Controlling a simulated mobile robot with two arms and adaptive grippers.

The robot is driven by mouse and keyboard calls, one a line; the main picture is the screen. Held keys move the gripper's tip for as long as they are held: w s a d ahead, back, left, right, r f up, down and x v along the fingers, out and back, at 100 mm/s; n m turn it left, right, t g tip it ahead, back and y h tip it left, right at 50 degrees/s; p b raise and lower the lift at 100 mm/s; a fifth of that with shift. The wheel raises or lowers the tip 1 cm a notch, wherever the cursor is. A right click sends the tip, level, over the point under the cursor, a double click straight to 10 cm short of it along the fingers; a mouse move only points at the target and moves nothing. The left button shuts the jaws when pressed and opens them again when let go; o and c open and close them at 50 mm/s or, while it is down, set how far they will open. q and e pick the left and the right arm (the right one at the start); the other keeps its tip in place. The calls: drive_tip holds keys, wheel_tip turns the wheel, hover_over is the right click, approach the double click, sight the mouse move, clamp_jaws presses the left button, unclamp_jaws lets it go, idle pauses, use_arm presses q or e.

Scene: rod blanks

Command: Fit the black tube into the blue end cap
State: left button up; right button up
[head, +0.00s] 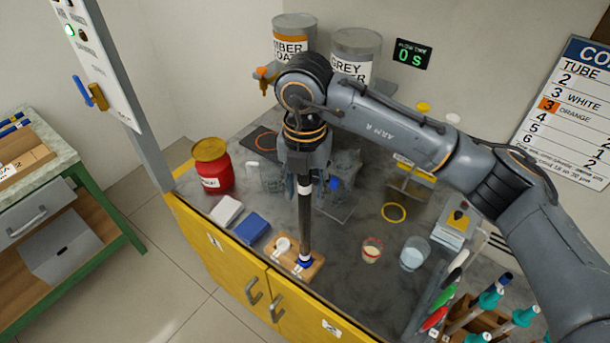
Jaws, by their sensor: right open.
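The black tube (304,220) stands upright below my right gripper, with a white band near its top. Its lower end meets the blue end cap (304,261), which sits on a small wooden block (313,269). I cannot tell how deep the tube sits in the cap. My right gripper (304,174) points down with its open fingers around the tube's upper end. The fingers partly hide the tube's top. My left gripper is not in view.
A white round cap (283,244) is on the same block. A blue cloth (251,228), red jar (212,168), small cup (371,250) and clear beaker (413,254) stand nearby. Several coloured-handled tools crowd the lower right.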

drive_tip(key=shift+r, duration=0.4)
wheel_tip(320, 180, up, 12)
drive_tip(key=b, duration=0.3)
drive_tip(key=shift+f, duration=0.25)
